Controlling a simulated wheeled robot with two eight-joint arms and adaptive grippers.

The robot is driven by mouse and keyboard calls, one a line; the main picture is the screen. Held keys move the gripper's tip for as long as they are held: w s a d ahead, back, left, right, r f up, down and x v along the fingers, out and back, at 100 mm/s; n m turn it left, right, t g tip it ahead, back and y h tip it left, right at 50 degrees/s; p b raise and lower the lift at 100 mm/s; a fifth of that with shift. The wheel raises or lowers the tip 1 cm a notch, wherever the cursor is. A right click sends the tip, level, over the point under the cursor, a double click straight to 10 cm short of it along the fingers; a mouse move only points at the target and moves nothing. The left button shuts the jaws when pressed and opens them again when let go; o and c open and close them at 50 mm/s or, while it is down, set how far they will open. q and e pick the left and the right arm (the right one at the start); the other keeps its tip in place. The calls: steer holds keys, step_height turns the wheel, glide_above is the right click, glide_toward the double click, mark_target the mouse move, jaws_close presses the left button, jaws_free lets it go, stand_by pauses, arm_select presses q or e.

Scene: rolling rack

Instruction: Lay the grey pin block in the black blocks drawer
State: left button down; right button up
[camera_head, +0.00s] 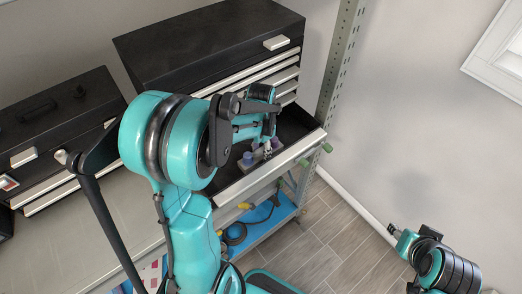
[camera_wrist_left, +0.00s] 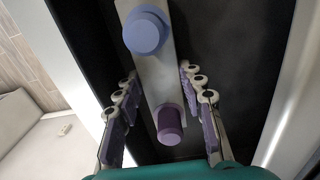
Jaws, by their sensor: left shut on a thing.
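The grey pin block (camera_wrist_left: 158,75) is a long light-grey bar with a blue peg and a purple peg; in the head view it shows partly (camera_head: 257,158) behind my arm. My left gripper (camera_wrist_left: 160,80) is shut on the block, with fingers on both sides of the bar; it also shows in the head view (camera_head: 268,148). The block is within the outline of the open black drawer (camera_head: 297,122). I cannot tell whether it touches the drawer floor. My right gripper (camera_head: 391,229) is away at the lower right, over the floor; its jaws are too small to read.
The drawer belongs to a black tool chest (camera_head: 205,38) on a rack with a grey upright (camera_head: 341,60). A second black chest (camera_head: 60,125) stands at the left. A blue lower shelf (camera_head: 262,220) holds tools. Green knobs (camera_head: 327,147) stick out near the drawer front.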

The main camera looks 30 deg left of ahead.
arm_select(q)
steer(key=shift+f+b, duration=0.6)
stand_by(0.5)
steer(key=c, duration=0.9)
jaws_free()
steer(key=shift+o, duration=0.2)
step_height(320, 180, up, 12)
steer(key=shift+s, duration=0.1)
